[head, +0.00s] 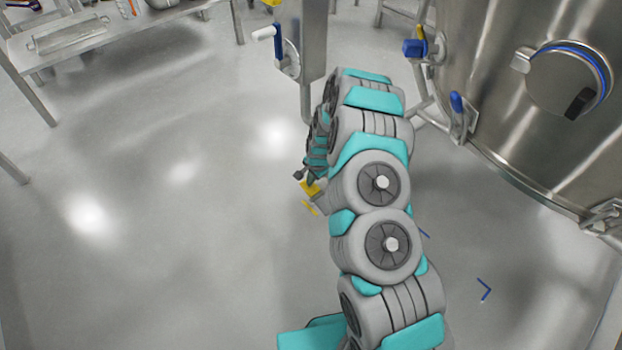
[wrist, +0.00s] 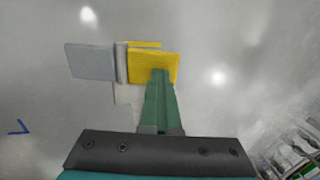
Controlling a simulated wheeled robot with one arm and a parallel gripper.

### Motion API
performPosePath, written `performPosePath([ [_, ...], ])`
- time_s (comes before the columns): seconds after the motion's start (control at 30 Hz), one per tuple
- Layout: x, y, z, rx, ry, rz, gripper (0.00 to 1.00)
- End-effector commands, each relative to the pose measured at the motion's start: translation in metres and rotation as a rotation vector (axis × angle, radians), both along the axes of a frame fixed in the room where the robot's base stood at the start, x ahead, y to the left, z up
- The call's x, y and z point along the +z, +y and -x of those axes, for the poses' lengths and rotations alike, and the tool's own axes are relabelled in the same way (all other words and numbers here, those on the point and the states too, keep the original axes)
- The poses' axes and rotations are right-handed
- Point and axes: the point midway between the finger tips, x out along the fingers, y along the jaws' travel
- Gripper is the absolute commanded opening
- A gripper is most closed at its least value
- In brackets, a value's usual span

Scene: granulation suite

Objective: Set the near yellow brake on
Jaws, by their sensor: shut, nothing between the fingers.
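The yellow brake pedal (wrist: 140,60) shows in the wrist view as a flat yellow plate beside a grey plate (wrist: 90,62), with a pale upright piece between them. My gripper (wrist: 161,74) is shut and empty. Its green fingertips overlap the yellow plate in the picture; I cannot tell whether they touch it. In the head view a small yellow piece (head: 311,188) shows at the end of my arm, left of the arm links. The caster or frame below the pedal is mostly hidden.
A large steel vessel (head: 480,90) with blue-handled fittings stands at right. A steel column (head: 301,45) with a white-and-blue handle stands behind my arm. A steel table (head: 110,40) is at upper left. Blue floor marks (head: 485,290) lie at right. The floor at left is clear.

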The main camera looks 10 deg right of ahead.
Motion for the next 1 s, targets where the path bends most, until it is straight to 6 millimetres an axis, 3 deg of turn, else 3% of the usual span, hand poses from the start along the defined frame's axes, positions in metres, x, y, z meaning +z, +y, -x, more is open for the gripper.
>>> performPosePath([
  [0.63,-0.009,0.005,-0.007,0.000,0.178,0.101,0.00],
  [1.0,-0.023,0.008,-0.014,-0.001,0.173,0.098,0.00],
])
